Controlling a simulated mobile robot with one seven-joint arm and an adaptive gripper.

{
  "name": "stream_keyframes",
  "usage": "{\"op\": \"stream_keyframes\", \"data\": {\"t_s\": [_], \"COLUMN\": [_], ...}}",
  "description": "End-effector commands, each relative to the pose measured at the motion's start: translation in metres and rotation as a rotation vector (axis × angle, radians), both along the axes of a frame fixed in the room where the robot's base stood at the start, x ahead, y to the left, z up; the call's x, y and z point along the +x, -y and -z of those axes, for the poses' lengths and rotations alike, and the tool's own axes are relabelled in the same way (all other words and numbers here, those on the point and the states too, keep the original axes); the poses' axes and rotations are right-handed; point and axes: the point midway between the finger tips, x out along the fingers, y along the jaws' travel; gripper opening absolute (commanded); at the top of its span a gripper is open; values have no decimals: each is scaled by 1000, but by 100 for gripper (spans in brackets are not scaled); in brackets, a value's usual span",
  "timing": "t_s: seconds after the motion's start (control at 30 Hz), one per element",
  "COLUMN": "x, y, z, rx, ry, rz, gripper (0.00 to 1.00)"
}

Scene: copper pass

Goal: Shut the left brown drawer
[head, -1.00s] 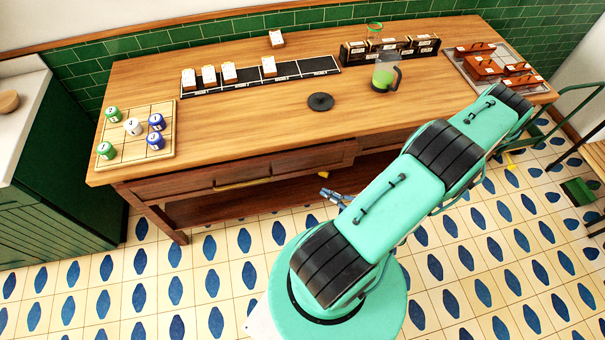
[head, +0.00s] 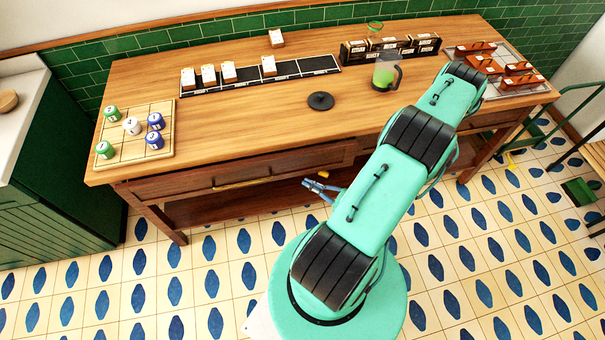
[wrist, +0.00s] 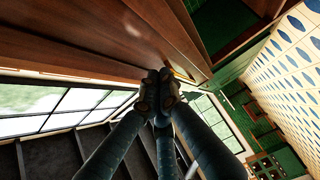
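The left brown drawer (head: 200,186) is at the front of the wooden table, below its top. Its front stands out a little from the table frame at its right end. A brass handle (head: 242,183) sits low on its front. My gripper (head: 308,184) is in front of the table, low and to the right of that handle, holding nothing I can see. In the wrist view the gripper's fingertips (wrist: 159,88) are together, close to a brown wooden front (wrist: 130,40); whether they touch it I cannot tell.
The tabletop (head: 250,125) above holds a board with several jars (head: 135,133), a black card rack (head: 262,77), a dark round lid (head: 320,101) and a jug (head: 385,74). A green cabinet (head: 70,170) stands at left.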

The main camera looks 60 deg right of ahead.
Motion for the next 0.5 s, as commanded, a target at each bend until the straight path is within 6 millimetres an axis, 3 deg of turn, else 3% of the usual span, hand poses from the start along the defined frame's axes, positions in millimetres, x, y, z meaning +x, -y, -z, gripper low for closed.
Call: {"op": "stream_keyframes", "data": {"t_s": [0.23,0.5], "x": [22,41], "y": [-1,19], "z": [1,1], "rx": [1,-1], "ry": [0,0], "rz": [-3,-2], "gripper": [0,0]}}
